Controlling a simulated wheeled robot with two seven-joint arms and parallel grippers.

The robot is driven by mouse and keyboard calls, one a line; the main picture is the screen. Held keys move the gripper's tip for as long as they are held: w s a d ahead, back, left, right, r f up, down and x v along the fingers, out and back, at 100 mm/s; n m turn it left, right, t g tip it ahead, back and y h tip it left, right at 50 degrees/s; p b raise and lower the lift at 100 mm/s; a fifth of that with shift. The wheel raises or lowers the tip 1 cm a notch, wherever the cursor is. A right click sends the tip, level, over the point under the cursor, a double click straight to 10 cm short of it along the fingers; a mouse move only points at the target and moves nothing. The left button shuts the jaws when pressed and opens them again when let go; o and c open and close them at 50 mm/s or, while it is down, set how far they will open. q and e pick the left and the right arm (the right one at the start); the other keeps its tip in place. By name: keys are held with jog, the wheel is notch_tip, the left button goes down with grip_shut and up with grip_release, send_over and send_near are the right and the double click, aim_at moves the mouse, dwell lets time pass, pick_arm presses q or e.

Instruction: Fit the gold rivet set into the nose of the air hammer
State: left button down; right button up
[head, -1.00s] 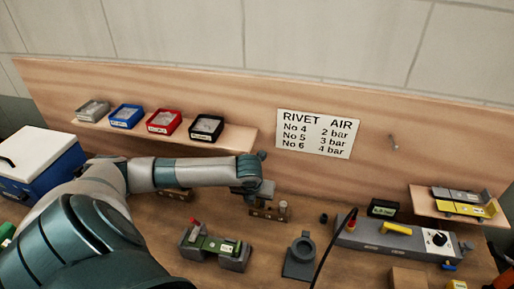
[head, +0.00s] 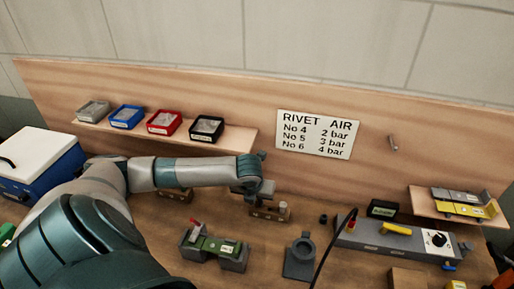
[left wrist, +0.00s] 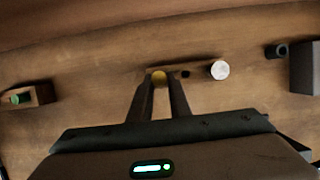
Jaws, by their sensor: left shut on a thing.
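My left gripper (head: 258,196) is over the small wooden rack (head: 270,214) near the back of the bench. In the left wrist view its fingers (left wrist: 159,84) are shut on the gold rivet set (left wrist: 159,78), seen end-on between the fingertips. I cannot tell whether the set is still in the rack or just above it. A dark hole and a silver rivet set (left wrist: 219,70) show to its right; the silver one also shows in the head view (head: 283,207). A green-bodied tool, seemingly the air hammer (head: 217,245), lies in a dark grey cradle (head: 233,265). My right gripper is out of view.
A grey stand with a ring (head: 302,247) is right of the cradle, with a black hose (head: 322,250) beside it. A long grey unit with a dial (head: 390,241) is further right. Bins (head: 206,128) sit on a shelf (head: 232,137) behind my arm.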

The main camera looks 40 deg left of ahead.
pick_arm(q)
jog(key=shift+r+p, duration=0.45)
jog(key=shift+r, duration=0.25)
jog(key=shift+r, duration=0.9)
dwell(0.3)
jog(key=shift+r, duration=1.4)
jog(key=shift+d, duration=0.1)
